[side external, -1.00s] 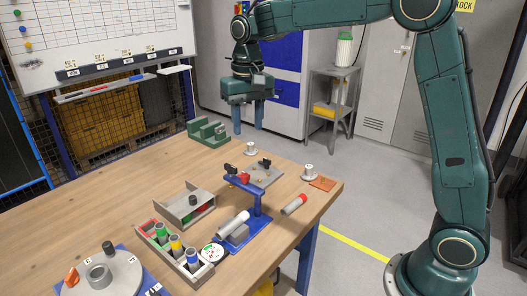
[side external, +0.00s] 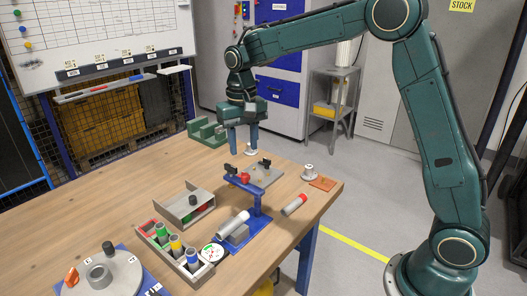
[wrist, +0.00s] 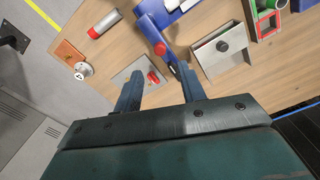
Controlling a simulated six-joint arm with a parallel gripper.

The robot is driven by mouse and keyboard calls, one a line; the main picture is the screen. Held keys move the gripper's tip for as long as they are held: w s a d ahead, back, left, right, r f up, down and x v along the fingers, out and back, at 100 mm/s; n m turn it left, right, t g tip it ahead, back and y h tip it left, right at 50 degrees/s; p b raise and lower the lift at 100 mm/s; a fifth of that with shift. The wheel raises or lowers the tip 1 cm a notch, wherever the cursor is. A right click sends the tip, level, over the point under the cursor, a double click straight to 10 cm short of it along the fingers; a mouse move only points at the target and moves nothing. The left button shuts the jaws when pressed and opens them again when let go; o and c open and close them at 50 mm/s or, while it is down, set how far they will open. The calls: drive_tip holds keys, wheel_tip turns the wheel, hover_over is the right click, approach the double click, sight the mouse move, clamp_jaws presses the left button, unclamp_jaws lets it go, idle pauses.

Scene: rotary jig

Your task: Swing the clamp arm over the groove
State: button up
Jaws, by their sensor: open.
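The blue clamp arm (side external: 243,185) sits on top of a blue post, with a red knob and a black handle at its left end. It points away from the grey grooved block (side external: 237,236), where a white cylinder (side external: 234,223) lies. The arm also shows in the wrist view (wrist: 152,30), upper middle. My gripper (side external: 242,150) is open and empty, fingers pointing down, above and behind the arm's knob end. In the wrist view, the arm's outer end lies between and beyond my fingers (wrist: 158,82). The groove is largely hidden under the cylinder.
A grey plate (side external: 266,177) with black and red fittings is beside the arm. A grey bin (side external: 182,212), tube rack (side external: 205,272) and turntable (side external: 115,275) stand left. Bare wood lies far left.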

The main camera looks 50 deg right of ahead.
sight(245, 175)
wheel_tip(245, 175, down, 9)
drive_tip(key=shift+f, duration=0.1)
idle(0.4)
clamp_jaws()
